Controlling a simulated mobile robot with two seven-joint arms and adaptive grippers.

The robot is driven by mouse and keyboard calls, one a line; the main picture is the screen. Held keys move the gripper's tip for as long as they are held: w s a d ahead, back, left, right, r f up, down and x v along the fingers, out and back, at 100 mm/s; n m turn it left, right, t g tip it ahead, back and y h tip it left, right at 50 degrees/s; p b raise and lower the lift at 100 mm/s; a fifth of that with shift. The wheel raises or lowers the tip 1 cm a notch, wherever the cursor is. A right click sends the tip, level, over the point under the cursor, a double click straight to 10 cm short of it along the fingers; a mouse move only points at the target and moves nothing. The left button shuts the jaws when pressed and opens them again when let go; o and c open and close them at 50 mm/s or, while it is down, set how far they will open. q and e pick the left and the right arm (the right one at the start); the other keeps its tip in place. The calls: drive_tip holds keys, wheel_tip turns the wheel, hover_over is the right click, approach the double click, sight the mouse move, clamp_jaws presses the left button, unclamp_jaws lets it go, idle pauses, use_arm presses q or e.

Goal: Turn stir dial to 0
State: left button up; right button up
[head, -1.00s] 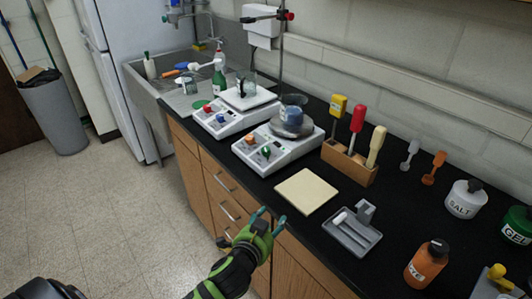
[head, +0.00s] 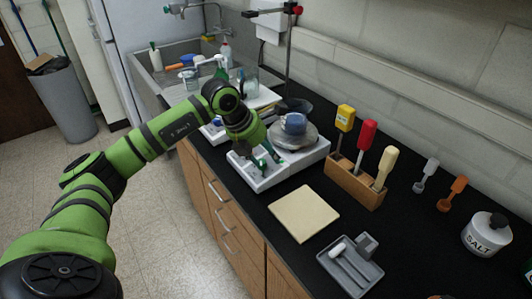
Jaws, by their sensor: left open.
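The near white stirring hotplate (head: 289,166) stands on the black counter. A grey dish (head: 311,137) and a beaker with blue contents (head: 294,123) sit on top of it. My left gripper (head: 262,160) is open and points down over the left part of its front control panel. The fingers and wrist cover the panel's dials, so I cannot tell the stir dial's setting or whether a finger touches it. A second hotplate (head: 213,131) stands behind, mostly hidden by my left arm. My right gripper is not in view.
A wooden rack (head: 355,184) with yellow, red and cream-handled tools stands right of the hotplate. A beige pad (head: 304,213) and a grey tray (head: 350,266) lie in front. A metal stand rod (head: 289,50) rises behind. A salt jar (head: 486,234) is at right.

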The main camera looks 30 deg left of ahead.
sight(261, 162)
use_arm(q)
drive_tip(key=shift+y, duration=0.8)
drive_tip(key=a+f+p, duration=0.1)
drive_tip(key=w+a+f+p, duration=0.1)
drive_tip(key=f, duration=0.1)
drive_tip(key=a+f+p, duration=0.1)
drive_tip(key=shift+w+a+f, duration=0.1)
drive_tip(key=shift+w+f, duration=0.05)
drive_tip(key=shift+w, duration=0.2)
drive_tip(key=shift+w+f, duration=0.25)
drive_tip(key=shift+f, duration=0.45)
drive_tip(key=shift+r, duration=0.1)
clamp_jaws()
